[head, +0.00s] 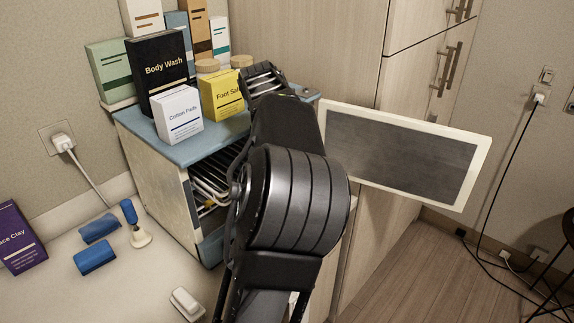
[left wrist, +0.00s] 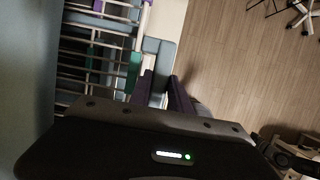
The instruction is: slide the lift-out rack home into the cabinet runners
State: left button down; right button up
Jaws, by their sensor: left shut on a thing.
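The lift-out rack (head: 208,188), with several pale wire bars, shows through the open front of the cabinet (head: 158,158), a pale box with a blue-grey top. In the left wrist view the rack's bars (left wrist: 100,40) run across the upper left. My left gripper (left wrist: 163,82) is shut, with its purple fingers at the right end of the rack beside a blue-grey edge. The exact contact is hard to see. In the head view my own arm hides those fingers and much of the cabinet front. My right gripper is not in view.
The cabinet door (head: 482,165) with a dark window stands open to the right. Several boxes, including black Body Wash (head: 163,75) and white Cotton Pads (head: 179,116), stand on the cabinet.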

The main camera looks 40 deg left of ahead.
pick_arm(q)
jog(key=shift+a, duration=0.1)
jog(key=shift+a, duration=1.05)
jog(key=c, duration=1.1)
grip_release()
jog(key=shift+c, duration=1.1)
jog(key=shift+r, duration=0.1)
jog(key=v, duration=0.7)
